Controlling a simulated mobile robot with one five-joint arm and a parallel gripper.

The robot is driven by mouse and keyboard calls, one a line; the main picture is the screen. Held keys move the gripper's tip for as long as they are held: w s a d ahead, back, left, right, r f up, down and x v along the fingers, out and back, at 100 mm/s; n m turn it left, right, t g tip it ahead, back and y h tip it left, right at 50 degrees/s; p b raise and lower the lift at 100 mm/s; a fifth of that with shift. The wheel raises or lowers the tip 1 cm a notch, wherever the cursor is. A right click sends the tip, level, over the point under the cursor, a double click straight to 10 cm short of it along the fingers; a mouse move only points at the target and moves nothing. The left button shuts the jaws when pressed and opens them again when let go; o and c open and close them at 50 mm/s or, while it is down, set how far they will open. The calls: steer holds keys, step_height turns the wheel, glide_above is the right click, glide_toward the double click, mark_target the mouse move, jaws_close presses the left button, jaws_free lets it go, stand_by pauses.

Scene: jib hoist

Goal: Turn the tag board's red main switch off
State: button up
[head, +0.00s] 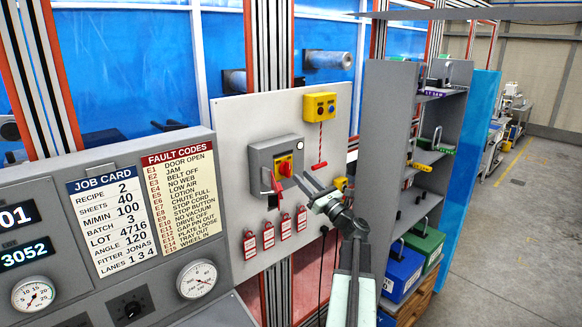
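The tag board (228,122) is a pale upright panel in the middle of the head view. A grey switch box (259,156) is mounted on it. The red main switch (285,168) is a knob on a yellow plate on the box's front. A red piece (273,186) hangs at the box's lower front. My gripper (299,180) comes from the lower right, with its fingers pointing at the box. The fingers look apart, with nothing seen between them. The tips appear close to the red switch, but I cannot tell whether they touch the box.
Several red tags (268,236) hang below the box. A yellow control box (321,106) with a red pull handle (320,166) is above right. A grey shelf rack (388,130) with bins (402,272) stands close on the right. A console (95,283) fills the lower left. Open floor (525,220) lies far right.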

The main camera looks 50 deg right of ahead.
mark_target(289, 165)
steer(key=p+x, duration=0.2)
steer(key=x, duration=0.5)
steer(key=shift+s+f, duration=0.1)
jaws_close()
steer(key=shift+s+a, duration=0.1)
steer(key=shift+a, duration=0.1)
